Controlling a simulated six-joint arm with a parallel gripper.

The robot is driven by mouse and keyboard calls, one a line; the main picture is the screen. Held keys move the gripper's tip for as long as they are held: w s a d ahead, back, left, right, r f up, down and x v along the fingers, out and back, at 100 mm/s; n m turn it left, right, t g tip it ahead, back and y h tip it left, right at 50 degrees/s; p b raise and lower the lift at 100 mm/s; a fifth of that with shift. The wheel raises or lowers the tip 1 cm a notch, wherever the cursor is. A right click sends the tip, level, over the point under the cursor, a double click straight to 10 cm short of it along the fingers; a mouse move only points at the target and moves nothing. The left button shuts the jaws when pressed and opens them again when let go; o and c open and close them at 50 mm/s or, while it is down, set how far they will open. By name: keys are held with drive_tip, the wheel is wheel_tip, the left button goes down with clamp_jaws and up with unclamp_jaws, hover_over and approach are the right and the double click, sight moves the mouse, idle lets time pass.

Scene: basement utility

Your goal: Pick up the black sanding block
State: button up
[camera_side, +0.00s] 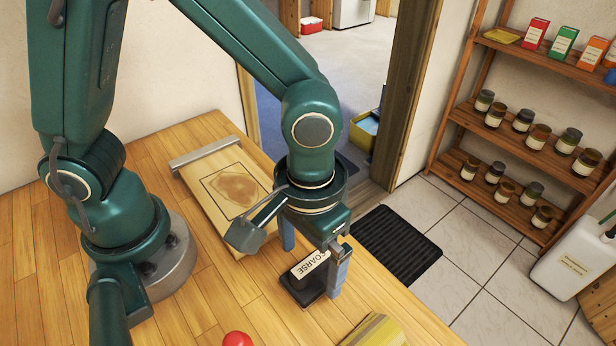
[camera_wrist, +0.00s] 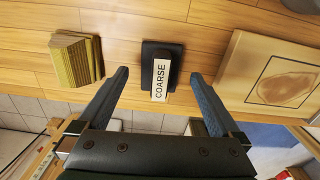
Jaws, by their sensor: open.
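The black sanding block (camera_side: 297,289) lies on the wooden table and bears a pale label reading COARSE. In the wrist view the block (camera_wrist: 174,54) sits ahead of the fingertips, midway between them. My gripper (camera_side: 312,262) is open and points down over the block. In the side view one finger is beside the block on the right and partly covers its edge; the other is behind it to the left. The wrist view shows both fingers of my gripper (camera_wrist: 161,73) apart with nothing held. Whether a finger touches the block cannot be told.
A board with a brown stain in a drawn square (camera_side: 209,192) lies behind my gripper. A yellowish stack (camera_wrist: 76,60) lies at the table's front edge. A red round thing (camera_side: 237,339) is at the picture's bottom. A shelf with jars (camera_side: 535,135) stands off the table.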

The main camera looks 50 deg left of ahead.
sight(310, 264)
drive_tip(key=shift+f, duration=1.6)
drive_tip(key=c, duration=1.5)
drive_tip(key=shift+r, duration=0.15)
drive_tip(key=shift+r, duration=0.6)
wheel_tip(310, 264, up, 2)
drive_tip(key=shift+r, duration=0.25)
drive_tip(key=w+a+r, duration=0.1)
drive_tip(key=a+r, duration=0.1)
drive_tip(key=a, duration=0.1)
drive_tip(key=a+r, duration=0.2)
drive_tip(key=a, duration=0.2)
drive_tip(key=w+a+r, duration=0.1)
drive_tip(key=a+r, duration=0.2)
drive_tip(key=a, duration=0.1)
drive_tip(key=shift+w+a, duration=0.2)
drive_tip(key=shift+w, duration=0.15)
